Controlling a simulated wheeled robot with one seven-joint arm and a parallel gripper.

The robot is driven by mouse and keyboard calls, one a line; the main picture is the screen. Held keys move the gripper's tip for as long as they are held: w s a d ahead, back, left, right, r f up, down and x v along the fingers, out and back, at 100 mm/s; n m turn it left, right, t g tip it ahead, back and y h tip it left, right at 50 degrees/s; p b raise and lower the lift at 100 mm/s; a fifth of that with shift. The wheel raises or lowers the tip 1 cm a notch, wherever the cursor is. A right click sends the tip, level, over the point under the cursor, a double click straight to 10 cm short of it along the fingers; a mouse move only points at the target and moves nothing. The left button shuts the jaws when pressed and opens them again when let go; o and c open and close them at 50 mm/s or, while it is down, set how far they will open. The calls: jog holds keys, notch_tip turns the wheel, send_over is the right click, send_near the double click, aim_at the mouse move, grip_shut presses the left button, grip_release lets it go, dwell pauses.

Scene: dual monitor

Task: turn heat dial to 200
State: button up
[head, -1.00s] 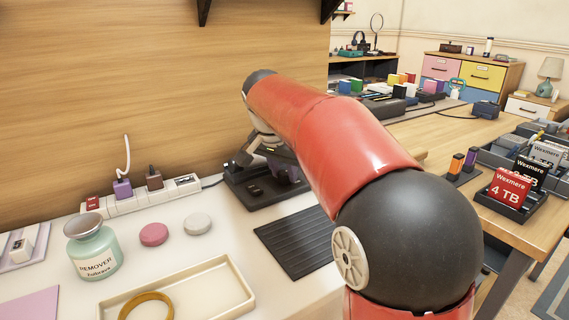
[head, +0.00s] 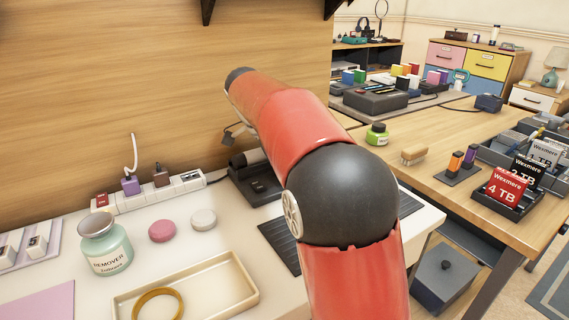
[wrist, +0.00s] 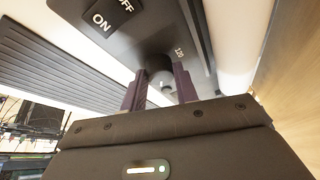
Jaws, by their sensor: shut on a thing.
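My gripper (wrist: 160,74) is shut on the dial, with one dark purple finger on each side. In the head view the black device (head: 252,186) stands at the back of the white table, partly covered by my red arm. The dial and my gripper's fingers are hidden behind my arm there.
An ON/OFF switch (wrist: 112,14) sits on the device near the dial. A black ribbed mat (head: 281,243) lies in front. A power strip (head: 165,192), a remover bottle (head: 105,247), pink (head: 162,231) and white (head: 204,219) discs and a cream tray (head: 238,286) stand to the left.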

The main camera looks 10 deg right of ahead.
jog(key=shift+m, duration=0.3)
dwell(0.4)
jog(key=o, duration=1)
jog(key=shift+c, duration=0.2)
jog(key=v, duration=0.7)
jog(key=shift+a+r, duration=0.2)
jog(key=shift+r, duration=0.2)
jog(key=shift+w, duration=0.1)
